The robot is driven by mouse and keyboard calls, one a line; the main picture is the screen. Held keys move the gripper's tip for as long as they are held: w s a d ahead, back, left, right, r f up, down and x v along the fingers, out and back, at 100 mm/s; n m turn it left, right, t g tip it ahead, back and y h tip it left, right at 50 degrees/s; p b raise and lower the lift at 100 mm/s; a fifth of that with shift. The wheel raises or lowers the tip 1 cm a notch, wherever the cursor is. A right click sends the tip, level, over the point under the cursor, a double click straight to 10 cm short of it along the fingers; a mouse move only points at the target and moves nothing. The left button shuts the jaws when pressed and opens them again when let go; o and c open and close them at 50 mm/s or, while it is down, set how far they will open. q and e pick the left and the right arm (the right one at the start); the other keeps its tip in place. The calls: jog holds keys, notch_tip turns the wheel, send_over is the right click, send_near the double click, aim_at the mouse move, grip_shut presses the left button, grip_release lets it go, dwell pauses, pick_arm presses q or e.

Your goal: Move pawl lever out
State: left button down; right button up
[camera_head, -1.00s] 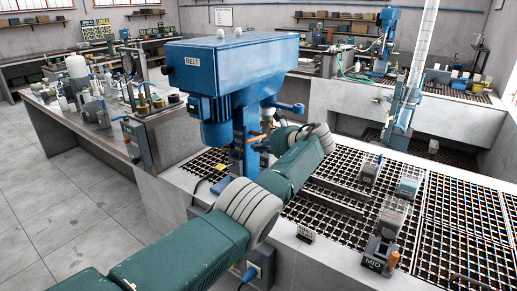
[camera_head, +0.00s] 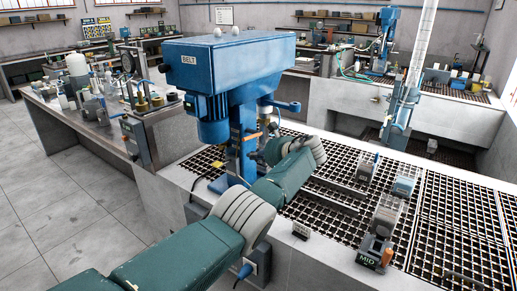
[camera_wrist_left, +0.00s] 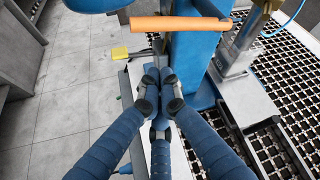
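An orange bar, which looks like the pawl lever (camera_wrist_left: 180,23), crosses in front of the blue column at the top of the left wrist view. It also shows in the head view as a small orange strip (camera_head: 252,136) on the blue flotation machine (camera_head: 222,62), under its BELT housing. My left gripper (camera_wrist_left: 161,84) has blue ribbed fingers with dark tips drawn together. The tips appear below the orange bar in the wrist view, with no visible contact. In the head view my left gripper (camera_head: 260,154) is close beside the column, partly hidden by my arm. My right gripper is not in view.
Black grating (camera_head: 330,170) covers the bench top around the machine. A grey cell with a MID label (camera_head: 372,250) stands at the front right.

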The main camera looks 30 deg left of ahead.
pick_arm(q)
jog(key=d+r+b, duration=0.3)
jog(key=d+r, duration=0.2)
jog(key=d, duration=0.4)
jog(key=shift+d+r+b, duration=0.15)
jog(key=shift+d+b, duration=0.05)
jog(key=shift+b, duration=0.15)
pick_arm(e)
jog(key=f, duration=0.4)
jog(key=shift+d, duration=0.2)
pick_arm(q)
jog(key=shift+w+a, duration=0.1)
jog(key=shift+a, duration=0.05)
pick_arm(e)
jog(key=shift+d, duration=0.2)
